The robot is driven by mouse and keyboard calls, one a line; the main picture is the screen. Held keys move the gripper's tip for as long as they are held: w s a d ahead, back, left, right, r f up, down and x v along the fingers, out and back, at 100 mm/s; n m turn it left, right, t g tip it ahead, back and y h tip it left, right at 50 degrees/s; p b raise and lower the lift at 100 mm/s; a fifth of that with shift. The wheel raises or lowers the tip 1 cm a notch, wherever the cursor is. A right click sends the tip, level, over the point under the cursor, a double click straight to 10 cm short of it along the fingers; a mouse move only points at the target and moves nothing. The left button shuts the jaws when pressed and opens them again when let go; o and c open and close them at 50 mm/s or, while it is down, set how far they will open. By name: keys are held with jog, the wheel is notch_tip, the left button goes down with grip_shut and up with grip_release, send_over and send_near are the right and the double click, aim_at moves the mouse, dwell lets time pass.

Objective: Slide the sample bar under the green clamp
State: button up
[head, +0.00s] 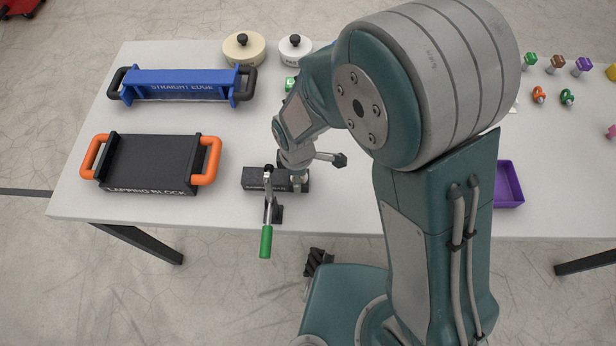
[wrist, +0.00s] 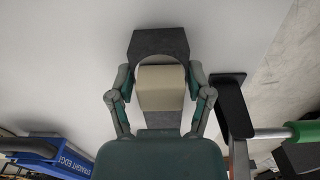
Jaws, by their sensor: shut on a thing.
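The pale beige sample bar (wrist: 160,88) is between my gripper's fingers (wrist: 160,100) in the wrist view. It lies over a dark granite bed (wrist: 158,41), which shows past its far end and below it. In the head view, my gripper (head: 298,180) is low at the right part of the dark bed (head: 254,179), and the bar cannot be made out there. The green clamp's handle (head: 265,241) points toward the front edge, and its upright stands at the bed's near side. In the wrist view, the green handle (wrist: 303,131) is at right; the clamp's tip is not clear.
A lapping block (head: 147,160) with orange handles and a blue straight edge (head: 180,86) lie at left. Round pots (head: 244,49) stand at the back. A purple tray (head: 509,184) and several coloured knobs are at right. Bare table surrounds the bed's left side.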

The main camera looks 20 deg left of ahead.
jog(key=o, duration=1)
jog(key=shift+c, duration=0.2)
jog(key=shift+r, duration=3.05)
notch_tip(320, 180, up, 12)
